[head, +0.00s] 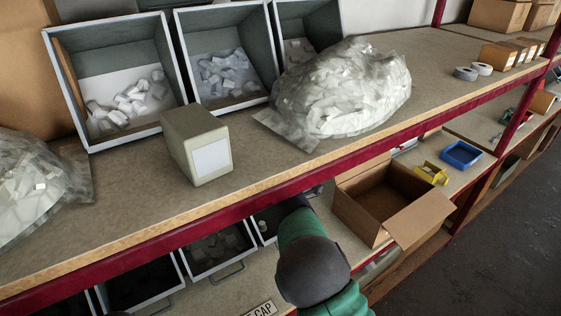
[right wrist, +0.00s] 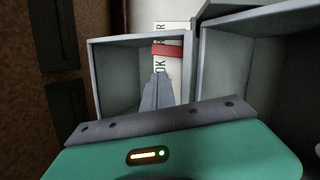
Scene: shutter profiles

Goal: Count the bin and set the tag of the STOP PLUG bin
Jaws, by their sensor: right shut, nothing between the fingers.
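My right gripper (right wrist: 158,76) is shut and empty in the right wrist view. Its fingertips are in front of a grey bin (right wrist: 95,75), just below a white tag (right wrist: 160,68) with dark letters that seem to include "OK". A red band (right wrist: 167,50) crosses the tag; I cannot tell whether the fingers touch it. In the head view my green right arm (head: 303,235) reaches under the upper shelf, and its gripper is hidden. No STOP PLUG name is readable; one lower-shelf label (head: 261,309) ends in "CAP". My left gripper is not in view.
The upper shelf (head: 250,185) overhangs the lower bins (head: 218,250). It holds open grey bins (head: 165,65) of white parts, a beige box (head: 196,145) and a clear bag of parts (head: 343,90). An open cardboard box (head: 415,215) stands right of my arm.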

